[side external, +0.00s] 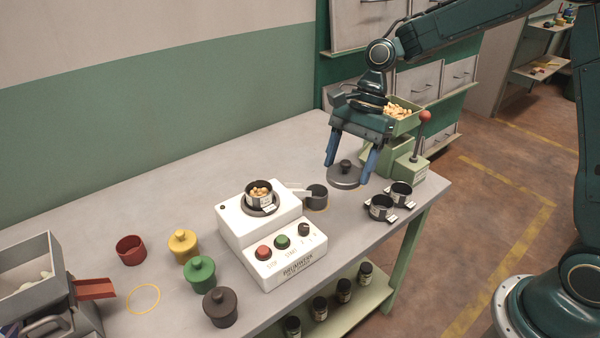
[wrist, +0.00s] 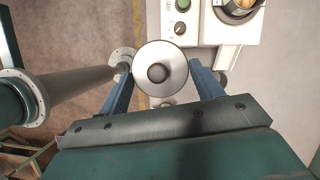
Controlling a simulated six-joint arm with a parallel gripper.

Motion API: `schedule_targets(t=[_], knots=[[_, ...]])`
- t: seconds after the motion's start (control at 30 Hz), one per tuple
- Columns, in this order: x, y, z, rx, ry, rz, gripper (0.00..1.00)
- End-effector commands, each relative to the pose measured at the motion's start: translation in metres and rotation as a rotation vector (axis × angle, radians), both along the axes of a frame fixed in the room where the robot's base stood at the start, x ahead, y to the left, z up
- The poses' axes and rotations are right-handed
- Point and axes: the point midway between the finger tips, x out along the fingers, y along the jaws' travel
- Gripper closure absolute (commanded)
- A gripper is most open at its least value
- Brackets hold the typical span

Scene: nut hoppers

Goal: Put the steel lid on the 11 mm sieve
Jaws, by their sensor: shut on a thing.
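My gripper (side external: 349,170) is shut on the steel lid (side external: 343,181), a round grey disc with a dark knob on top. The blue fingers grip it by opposite sides, and it hangs roughly level above the back right of the bench. The lid also shows between the fingers in the wrist view (wrist: 160,85). A sieve (side external: 266,203) holding nuts sits on the white shaker (side external: 233,224), to the left of my gripper. It has a white label too small to read. Two more labelled sieves, one in front (side external: 380,211) and one behind (side external: 402,198), stand at the right.
A green nut hopper (side external: 378,158) with a red-knobbed lever stands behind my gripper. A dark cup (side external: 316,199) is beside the shaker. Red, yellow, green and brown pots (side external: 221,310) stand at the left, near a grey bin (side external: 30,275). Jars sit on the lower shelf.

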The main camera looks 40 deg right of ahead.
Motion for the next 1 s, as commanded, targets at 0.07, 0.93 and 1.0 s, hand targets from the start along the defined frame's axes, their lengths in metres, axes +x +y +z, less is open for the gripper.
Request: schedule_targets(t=[0.07,0.93,1.0], knots=[[0.000,0.000,0.001,0.000,-0.001,0.000,0.57],[0.025,0.014,0.003,0.006,0.001,0.000,0.57],[0.035,0.020,0.004,0.008,0.002,0.000,0.57]])
